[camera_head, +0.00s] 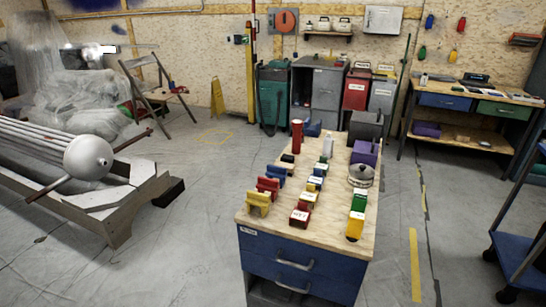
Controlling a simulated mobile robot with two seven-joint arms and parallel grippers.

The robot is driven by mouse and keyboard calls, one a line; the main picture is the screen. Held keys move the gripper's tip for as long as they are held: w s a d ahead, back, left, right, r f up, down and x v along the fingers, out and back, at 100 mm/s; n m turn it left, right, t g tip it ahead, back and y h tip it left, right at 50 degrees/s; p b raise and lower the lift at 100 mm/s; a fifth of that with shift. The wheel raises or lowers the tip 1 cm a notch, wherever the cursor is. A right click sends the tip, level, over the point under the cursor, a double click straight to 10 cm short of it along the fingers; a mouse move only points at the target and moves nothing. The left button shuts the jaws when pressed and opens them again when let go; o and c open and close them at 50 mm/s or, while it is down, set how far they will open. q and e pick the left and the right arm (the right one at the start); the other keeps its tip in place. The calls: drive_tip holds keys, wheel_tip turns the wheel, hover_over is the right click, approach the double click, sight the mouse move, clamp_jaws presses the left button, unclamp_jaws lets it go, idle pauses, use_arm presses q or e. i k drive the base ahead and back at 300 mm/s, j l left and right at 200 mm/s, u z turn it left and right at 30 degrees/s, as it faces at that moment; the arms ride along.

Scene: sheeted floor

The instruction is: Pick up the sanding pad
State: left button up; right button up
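A blue drawer cabinet with a plywood top (330,215) stands ahead of me. Its top bears yellow blocks (258,202), red blocks (268,186), a blue block (276,174), a red-and-white item (300,215), a green block (359,201) and a yellow block (355,226). A grey round item with a dark knob (361,176) sits near the right edge, in front of a purple box (365,152). I cannot tell which item is the sanding pad. Neither of my grippers shows.
A wooden cradle (120,222) with a long metal body lies at left. A workbench (470,105) stands at back right, and a blue cart (525,255) at the right edge. Cabinets (318,90) line the back wall. Floor is open on both sides of the drawer cabinet.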

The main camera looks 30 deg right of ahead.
sight(288, 159)
drive_tip(key=i+j, duration=0.15)
drive_tip(key=i, duration=0.4)
drive_tip(key=i+j, duration=0.2)
drive_tip(key=i, duration=0.4)
drive_tip(key=i+j, duration=0.15)
drive_tip(key=i, duration=0.4)
drive_tip(key=i+j, duration=0.2)
drive_tip(key=i, duration=0.35)
drive_tip(key=i+j+z, duration=0.1)
drive_tip(key=i, duration=0.25)
drive_tip(key=i+j+z, duration=0.1)
drive_tip(key=i, duration=0.25)
drive_tip(key=i+j, duration=0.25)
drive_tip(key=i+z, duration=0.15)
drive_tip(key=z, duration=1.35)
drive_tip(key=i+l+z, duration=0.3)
drive_tip(key=i, duration=0.15)
drive_tip(key=l, duration=0.05)
